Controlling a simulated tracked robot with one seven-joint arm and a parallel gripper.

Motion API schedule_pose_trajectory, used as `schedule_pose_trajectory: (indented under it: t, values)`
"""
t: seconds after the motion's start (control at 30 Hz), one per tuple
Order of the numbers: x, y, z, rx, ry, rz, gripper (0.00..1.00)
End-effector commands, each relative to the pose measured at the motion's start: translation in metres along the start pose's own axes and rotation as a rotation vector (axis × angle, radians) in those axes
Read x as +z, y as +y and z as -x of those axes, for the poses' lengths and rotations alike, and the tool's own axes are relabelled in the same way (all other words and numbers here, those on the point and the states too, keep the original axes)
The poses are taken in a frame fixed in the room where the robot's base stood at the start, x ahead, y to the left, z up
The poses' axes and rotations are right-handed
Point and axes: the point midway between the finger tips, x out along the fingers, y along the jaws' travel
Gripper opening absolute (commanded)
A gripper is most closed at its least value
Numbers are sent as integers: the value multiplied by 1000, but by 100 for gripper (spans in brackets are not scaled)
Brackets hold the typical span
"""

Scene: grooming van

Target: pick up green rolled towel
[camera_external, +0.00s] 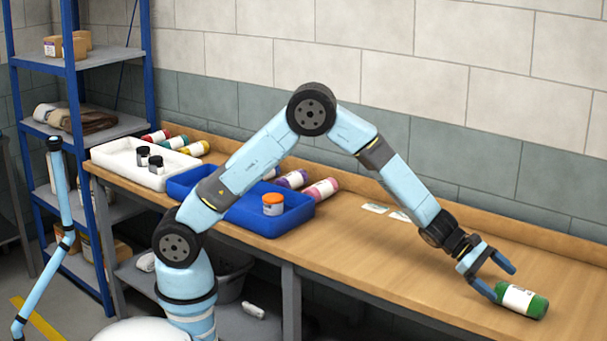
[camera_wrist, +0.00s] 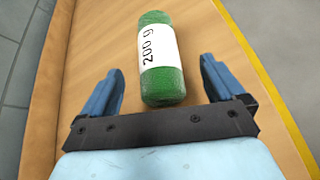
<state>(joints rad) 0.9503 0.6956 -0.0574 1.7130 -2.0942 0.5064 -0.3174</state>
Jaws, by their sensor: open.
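The green rolled towel (camera_external: 522,300) lies on its side on the wooden bench, near the front edge at the right, with a white label band around it. In the wrist view the towel (camera_wrist: 163,88) lies ahead of my gripper, its near end between the fingertips, and its label reads "200 g". My gripper (camera_external: 496,279) is open, with its blue fingers spread. In the wrist view my gripper (camera_wrist: 160,75) has a finger on each side of the towel's near end, with a gap on both sides. Nothing is held.
On the bench (camera_external: 400,275), a blue tray (camera_external: 268,226) holds an orange-lidded jar (camera_external: 273,204). A white tray (camera_external: 125,160) with dark-lidded jars stands further left. Several coloured rolls lie behind them, and small cards (camera_external: 375,208) lie near the wall. The bench around the towel is clear.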

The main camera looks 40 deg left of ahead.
Motion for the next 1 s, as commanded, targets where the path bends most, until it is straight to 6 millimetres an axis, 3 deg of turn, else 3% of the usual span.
schedule_pose_trajectory:
  t: [0.27, 0.6, 0.9, 1.0]
  values:
    - [-3, 1, -17, 0, 1, 0, 96]
    - [-7, 4, -56, 1, 0, -1, 96]
    - [-7, 4, -59, 1, 0, -1, 96]
    - [-7, 4, -59, 1, 0, -1, 87]
